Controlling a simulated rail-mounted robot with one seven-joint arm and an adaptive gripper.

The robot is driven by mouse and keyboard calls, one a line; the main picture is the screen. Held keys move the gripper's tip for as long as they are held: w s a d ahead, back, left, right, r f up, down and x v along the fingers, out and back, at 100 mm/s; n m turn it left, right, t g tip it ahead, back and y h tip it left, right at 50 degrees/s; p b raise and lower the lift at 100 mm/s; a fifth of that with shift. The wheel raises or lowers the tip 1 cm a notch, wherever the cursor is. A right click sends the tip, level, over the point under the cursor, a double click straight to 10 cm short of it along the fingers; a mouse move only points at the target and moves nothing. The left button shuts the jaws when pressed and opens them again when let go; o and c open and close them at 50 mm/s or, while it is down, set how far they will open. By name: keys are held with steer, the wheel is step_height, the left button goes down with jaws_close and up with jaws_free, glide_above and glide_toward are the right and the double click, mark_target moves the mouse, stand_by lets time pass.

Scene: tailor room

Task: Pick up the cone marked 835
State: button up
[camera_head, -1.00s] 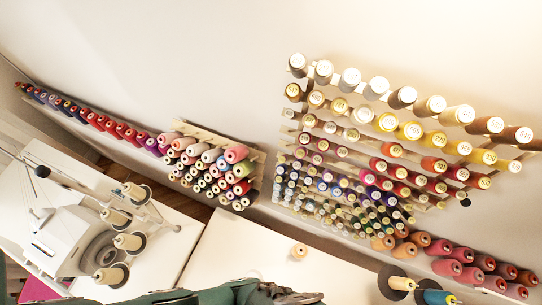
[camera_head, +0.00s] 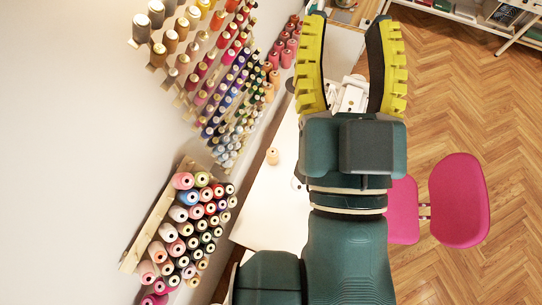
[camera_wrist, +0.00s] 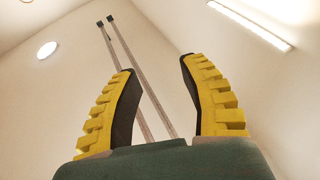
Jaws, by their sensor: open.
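Many thread cones hang on a large wall rack (camera_head: 183,100) at the upper left in the head view. No cone there shows a number that I can read, so I cannot tell which is 835. My gripper (camera_head: 350,25) is open and empty, with yellow ridged fingers spread apart. It is raised in front of the head camera, to the right of the racks, and touches no cone. In the wrist view my gripper (camera_wrist: 158,68) points up toward the ceiling, with nothing between its fingers. No cone shows in that view.
A smaller rack (camera_head: 150,220) of cones is at the lower left. A pink chair (camera_head: 458,200) stands on the wooden floor at the right. Two thin poles (camera_wrist: 140,75) show in the wrist view.

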stand_by(0.3)
steer(key=o, duration=0.9)
